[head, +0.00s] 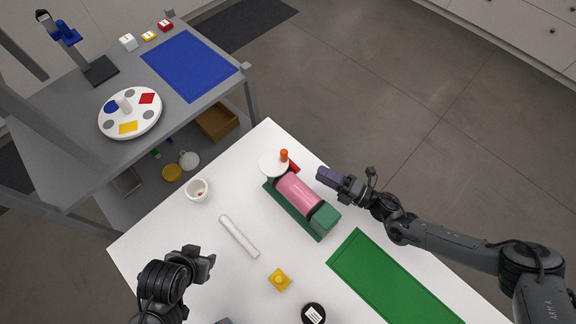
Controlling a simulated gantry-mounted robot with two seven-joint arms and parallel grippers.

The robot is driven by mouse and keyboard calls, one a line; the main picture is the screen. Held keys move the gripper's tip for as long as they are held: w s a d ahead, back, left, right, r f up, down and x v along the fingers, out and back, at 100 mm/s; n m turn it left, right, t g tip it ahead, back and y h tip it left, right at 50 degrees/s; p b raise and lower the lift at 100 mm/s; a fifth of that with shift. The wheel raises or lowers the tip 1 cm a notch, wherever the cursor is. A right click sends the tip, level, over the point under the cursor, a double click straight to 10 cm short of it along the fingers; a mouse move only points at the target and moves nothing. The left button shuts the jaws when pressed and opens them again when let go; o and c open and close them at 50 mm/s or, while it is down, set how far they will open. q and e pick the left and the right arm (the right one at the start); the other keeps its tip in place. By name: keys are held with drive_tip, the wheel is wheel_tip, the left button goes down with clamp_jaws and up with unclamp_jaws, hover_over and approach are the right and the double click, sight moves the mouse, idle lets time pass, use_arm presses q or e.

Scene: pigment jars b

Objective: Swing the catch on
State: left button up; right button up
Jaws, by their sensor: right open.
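A pink cylinder (297,195) lies in a green cradle (310,229) on the white table. A white disc (271,163) with an orange knob (284,155) stands at its far end, and a green block (325,219) at its near end. A small red piece (294,167), perhaps the catch, shows beside the disc, partly hidden; its exact position is unclear. My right gripper (327,177) is open with nothing visible in it, a little right of the cylinder and red piece, apart from them. My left gripper (207,260) is over the table's lower left; its jaw gap is unclear.
On the white table (210,225) are a white cup (197,190), a white rod (239,236), a yellow knobbed piece (279,280), a black round piece (313,313) and a green mat (388,282). A grey bench (65,135) at left holds a white turntable (130,112) and blue mat (190,65).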

sight(299, 169)
drive_tip(key=shift+s+d+f+n+g, duration=0.25)
drive_tip(key=shift+d+f+n+g, duration=0.3)
drive_tip(key=shift+d+n+g, duration=0.3)
drive_tip(key=shift+a+n, duration=0.15)
drive_tip(key=shift+n, duration=0.1)
use_arm(q)
drive_tip(key=shift+a+f+b, duration=0.35)
drive_tip(key=shift+f+b, duration=0.2)
drive_tip(key=shift+f, duration=0.1)
use_arm(e)
drive_tip(key=x, duration=1)
drive_tip(key=shift+s+a, duration=0.1)
drive_tip(key=shift+a, duration=0.05)
